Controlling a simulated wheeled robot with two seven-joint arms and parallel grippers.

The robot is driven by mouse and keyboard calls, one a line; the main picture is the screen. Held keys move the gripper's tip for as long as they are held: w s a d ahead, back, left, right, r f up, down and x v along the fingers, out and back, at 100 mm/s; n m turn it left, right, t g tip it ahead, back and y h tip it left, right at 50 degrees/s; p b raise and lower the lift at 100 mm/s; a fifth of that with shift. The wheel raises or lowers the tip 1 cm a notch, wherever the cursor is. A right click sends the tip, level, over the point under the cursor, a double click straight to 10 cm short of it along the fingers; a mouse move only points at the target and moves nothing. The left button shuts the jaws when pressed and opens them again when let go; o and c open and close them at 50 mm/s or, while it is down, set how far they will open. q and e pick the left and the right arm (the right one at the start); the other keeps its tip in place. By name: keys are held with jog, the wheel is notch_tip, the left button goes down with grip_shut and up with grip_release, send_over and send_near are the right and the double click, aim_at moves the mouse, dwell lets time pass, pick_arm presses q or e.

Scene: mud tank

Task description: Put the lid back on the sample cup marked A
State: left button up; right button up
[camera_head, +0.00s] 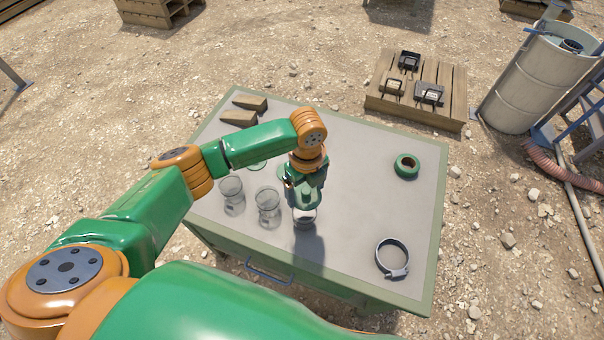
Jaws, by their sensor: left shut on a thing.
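My left gripper (304,204) points down over the front middle of the table and is shut on what looks like the lid; the fingers largely hide it. A clear cup (305,219) stands directly below the fingertips. I cannot tell whether the lid touches its rim. Two more clear cups, one in the middle (267,201) and one to the left (231,188), stand upright without visible lids. A greenish round thing (257,165) shows behind my arm, partly hidden. No letter A is readable on any cup. My right gripper is not in view.
The grey table (345,170) holds a green ring-shaped roll (407,166) and a dark clamp ring (392,258) at right, and brown wedges (238,117) at the back left. The table between gripper and roll is clear. A pallet (445,105) with devices and a barrel (537,80) stand beyond.

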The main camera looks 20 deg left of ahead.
aim_at(305, 202)
pick_arm(q)
jog(key=shift+s+m, duration=0.15)
jog(key=shift+m, duration=0.35)
jog(key=shift+f, duration=0.2)
notch_tip(305, 202, down, 6)
jog(key=b, duration=0.6)
jog(key=shift+f, duration=0.2)
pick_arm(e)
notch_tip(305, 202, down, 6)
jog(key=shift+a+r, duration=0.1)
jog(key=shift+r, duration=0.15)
pick_arm(q)
jog(key=shift+a+r+p, duration=0.1)
jog(key=shift+p, duration=0.3)
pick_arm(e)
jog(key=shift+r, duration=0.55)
pick_arm(q)
jog(key=shift+f, duration=0.25)
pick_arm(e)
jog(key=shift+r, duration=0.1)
pick_arm(q)
jog(key=shift+p, duration=0.35)
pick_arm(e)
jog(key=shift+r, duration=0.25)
